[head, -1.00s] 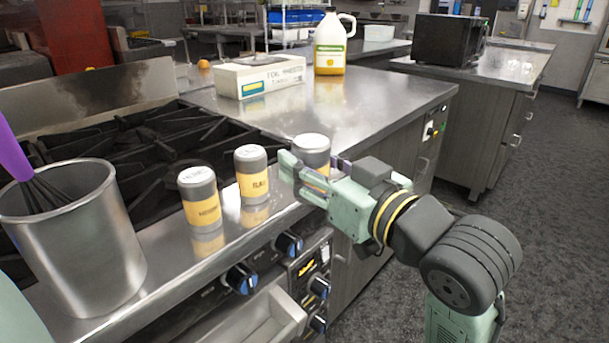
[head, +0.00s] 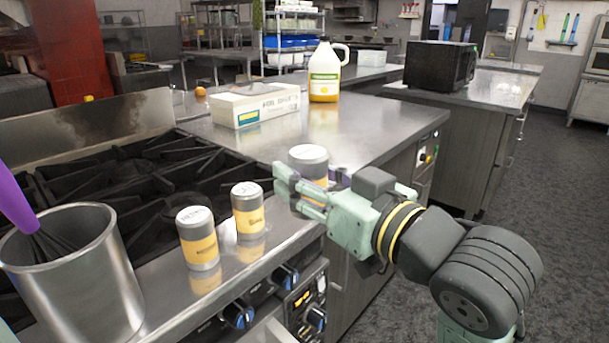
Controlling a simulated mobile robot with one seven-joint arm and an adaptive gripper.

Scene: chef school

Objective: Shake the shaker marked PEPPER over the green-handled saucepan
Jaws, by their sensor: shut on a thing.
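My gripper (head: 304,190) is shut on a grey-capped shaker (head: 309,157) with a yellow band, near the right end of the stove's front ledge. The fingers hide most of its label, so I cannot read it. Two similar shakers stand upright on the ledge to its left: a middle one (head: 248,211) and a left one (head: 198,239). Their side labels are too small to read surely. I see no green-handled saucepan in this view.
A steel pot (head: 80,285) with a purple-handled whisk (head: 18,205) stands at the lower left. Black burner grates (head: 140,185) lie behind the shakers. A white box (head: 255,106) and a jug (head: 325,75) stand on the steel counter (head: 355,130), whose near part is clear.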

